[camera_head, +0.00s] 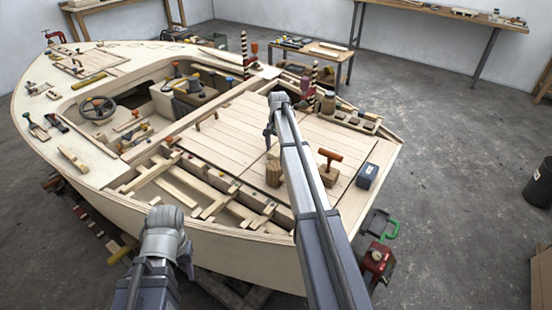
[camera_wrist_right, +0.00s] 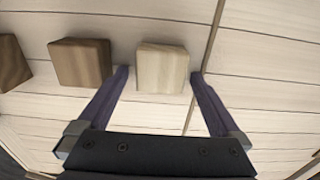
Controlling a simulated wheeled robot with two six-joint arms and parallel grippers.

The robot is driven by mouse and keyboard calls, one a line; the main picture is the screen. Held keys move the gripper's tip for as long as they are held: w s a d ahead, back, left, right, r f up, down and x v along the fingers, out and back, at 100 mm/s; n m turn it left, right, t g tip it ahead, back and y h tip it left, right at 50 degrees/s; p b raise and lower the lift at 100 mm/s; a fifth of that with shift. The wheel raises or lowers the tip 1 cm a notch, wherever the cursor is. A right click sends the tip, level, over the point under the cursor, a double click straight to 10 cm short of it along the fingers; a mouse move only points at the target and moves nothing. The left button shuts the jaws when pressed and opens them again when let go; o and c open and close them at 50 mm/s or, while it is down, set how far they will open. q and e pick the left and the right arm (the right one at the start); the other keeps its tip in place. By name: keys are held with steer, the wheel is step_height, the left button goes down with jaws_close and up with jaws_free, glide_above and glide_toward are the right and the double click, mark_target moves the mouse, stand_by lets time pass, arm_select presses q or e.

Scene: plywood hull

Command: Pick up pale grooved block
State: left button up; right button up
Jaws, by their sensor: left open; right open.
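The pale block (camera_wrist_right: 162,68) sits on light planks in the right wrist view, with faint lines on its face. My right gripper (camera_wrist_right: 160,76) is open and empty, with one finger on each side of the block's near part. I cannot tell whether either finger touches it. In the head view my right gripper (camera_head: 268,135) points down over the planked deck, and I cannot make out the pale block there. My left gripper (camera_head: 187,263) is open, low at the left outside the hull, partly hidden by its own arm.
A brown block (camera_wrist_right: 80,63) stands just left of the pale one, with a darker block (camera_wrist_right: 12,62) further left. On the deck are a red-handled tool (camera_head: 330,157) and a dark blue box (camera_head: 367,176). The open rib frame lies left of my right arm.

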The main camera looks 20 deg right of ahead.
mark_target(278, 150)
steer(key=shift+c, duration=0.2)
steer(key=c, duration=1.4)
steer(key=shift+o, duration=0.2)
steer(key=shift+r, duration=0.2)
step_height(278, 150, up, 10)
steer(key=p, duration=1)
steer(key=shift+f, duration=0.1)
